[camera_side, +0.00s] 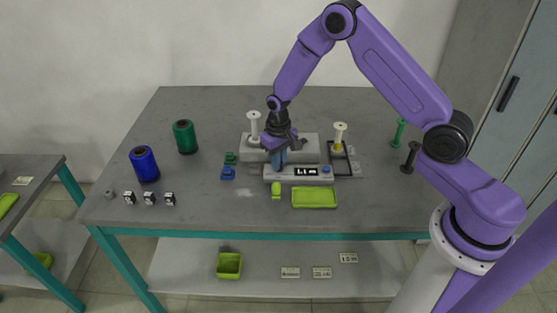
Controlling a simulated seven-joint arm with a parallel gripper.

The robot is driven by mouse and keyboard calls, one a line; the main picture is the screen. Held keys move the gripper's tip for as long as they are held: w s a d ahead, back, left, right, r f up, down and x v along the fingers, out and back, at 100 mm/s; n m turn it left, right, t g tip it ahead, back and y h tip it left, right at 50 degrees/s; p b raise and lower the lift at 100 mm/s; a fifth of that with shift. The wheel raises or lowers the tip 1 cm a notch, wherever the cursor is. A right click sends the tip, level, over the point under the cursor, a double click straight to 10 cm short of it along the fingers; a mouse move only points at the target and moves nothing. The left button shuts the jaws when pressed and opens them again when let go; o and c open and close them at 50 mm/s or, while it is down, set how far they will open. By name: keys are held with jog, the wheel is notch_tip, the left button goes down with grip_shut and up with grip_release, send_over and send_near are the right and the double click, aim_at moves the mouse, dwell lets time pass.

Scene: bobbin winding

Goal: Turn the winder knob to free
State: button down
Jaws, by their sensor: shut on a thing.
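The winder (312,181) is a pale grey machine near the middle of the grey table, with a dark display on its front part. My gripper (279,165) points down at the left end of that front part. It is shut on the winder knob there; the fingers hide the knob, so its setting cannot be read. A small blue button (325,170) shows right of the display. A white spool (254,122) stands at the winder's back left. Another pale spool with a yellow band (339,137) stands at its right.
A green thread cone (185,137) and a blue one (144,164) stand at the left. Small blocks (149,198) line the front left edge. A lime tray (314,198) lies before the winder. Dark (410,157) and green (398,133) spools stand at the right.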

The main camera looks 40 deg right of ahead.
jog(key=m, duration=0.4)
jog(key=shift+m, duration=2.1)
jog(key=c, duration=1.2)
grip_release()
jog(key=shift+o, duration=0.2)
notch_tip(320, 180, up, 18)
jog(key=shift+f, duration=0.25)
